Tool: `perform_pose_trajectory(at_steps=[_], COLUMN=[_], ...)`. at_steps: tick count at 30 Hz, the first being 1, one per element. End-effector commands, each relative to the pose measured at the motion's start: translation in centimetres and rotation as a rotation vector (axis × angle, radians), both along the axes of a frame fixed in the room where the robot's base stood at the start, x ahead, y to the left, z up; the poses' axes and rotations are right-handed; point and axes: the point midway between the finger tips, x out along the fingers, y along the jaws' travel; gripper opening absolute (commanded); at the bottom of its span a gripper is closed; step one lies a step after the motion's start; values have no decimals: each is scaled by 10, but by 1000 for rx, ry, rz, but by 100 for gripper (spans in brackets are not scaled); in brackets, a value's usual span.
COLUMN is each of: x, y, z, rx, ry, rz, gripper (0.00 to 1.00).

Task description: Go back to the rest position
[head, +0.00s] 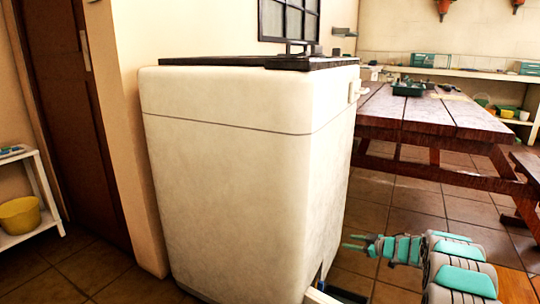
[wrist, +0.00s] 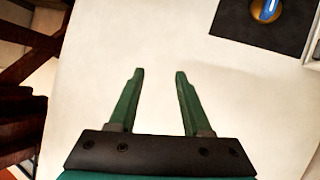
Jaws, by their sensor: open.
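My gripper (head: 355,242) shows at the lower right of the head view, at the end of my grey and teal arm. It is low, beside the right side of a white appliance (head: 235,180). In the wrist view, my gripper (wrist: 157,75) has its two green fingers apart with nothing between them. A broad white surface (wrist: 230,110) fills the background behind the fingers; I cannot tell the gap to it. A dark square with a round yellow-rimmed, blue-centred part (wrist: 267,10) shows at its upper right.
A wooden picnic table (head: 425,115) with a green tray (head: 408,89) stands at the right. A brown door (head: 65,110) and a white shelf with a yellow bucket (head: 19,215) are at the left. Tiled floor (head: 405,195) is open between the appliance and the table.

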Motion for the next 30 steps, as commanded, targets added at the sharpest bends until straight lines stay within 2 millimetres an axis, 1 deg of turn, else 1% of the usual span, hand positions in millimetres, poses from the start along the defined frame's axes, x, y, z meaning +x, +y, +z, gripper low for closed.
perform_pose_trajectory(at_steps=[1,3,4,6,7,8,9,11,12,14,15,17,18,20,22,23,26,29,30], x=[8,16,18,22,22,21,19,15,11,2,-5,-16,-27,-43,-63,-73,-109,-150,-168], y=[-2,-10,-13,-22,-24,-27,-31,-37,-40,-44,-47,-50,-53,-54,-55,-55,-52,-45,-42], z=[25,53,63,91,101,111,125,144,158,172,184,200,208,219,234,237,249,257,257], rx=[-27,-62,-76,-110,-121,-133,-149,-173,-185,-205,-217,-231,-243,-254,-266,-273,-284,-291,-295], ry=[-19,-37,-41,-53,-56,-56,-55,-52,-49,-34,-26,-8,9,37,69,89,156,235,274], rz=[-45,-120,-153,-228,-259,-291,-333,-395,-434,-495,-534,-591,-629,-682,-741,-764,-837,-900,-922], gripper=[49,49,49,49,49,49,49,49,49,49,49,49,49,49,49,49,49,49,49])
